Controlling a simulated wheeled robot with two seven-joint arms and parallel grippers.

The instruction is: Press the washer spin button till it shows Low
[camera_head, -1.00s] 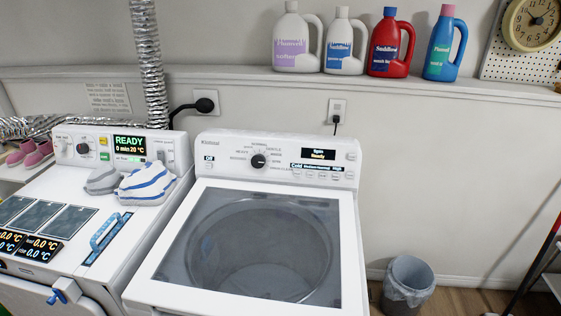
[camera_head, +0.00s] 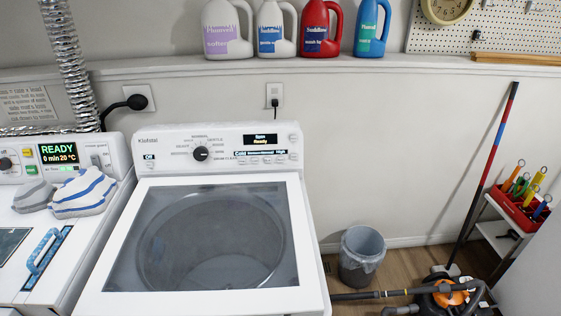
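The white washer (camera_head: 309,262) stands in the middle, with its dark glass lid shut. Its control panel (camera_head: 172,143) runs along the back with a round dial (camera_head: 201,153). A small display (camera_head: 260,139) on the panel shows two lines that appear to read "Spin" and "Ready". A row of small buttons (camera_head: 262,160) sits under a label strip (camera_head: 260,153) below the display. The strip's words are too small to read surely, and I cannot tell which button is the spin one. Neither of my grippers is in view.
The dryer (camera_head: 100,225) stands at left, showing READY, with striped cloths (camera_head: 84,194) on top. Detergent bottles line the shelf (camera_head: 330,62). A trash bin (camera_head: 361,256), a vacuum cleaner (camera_head: 447,296) and a cart with a red tool tray (camera_head: 520,208) are at right.

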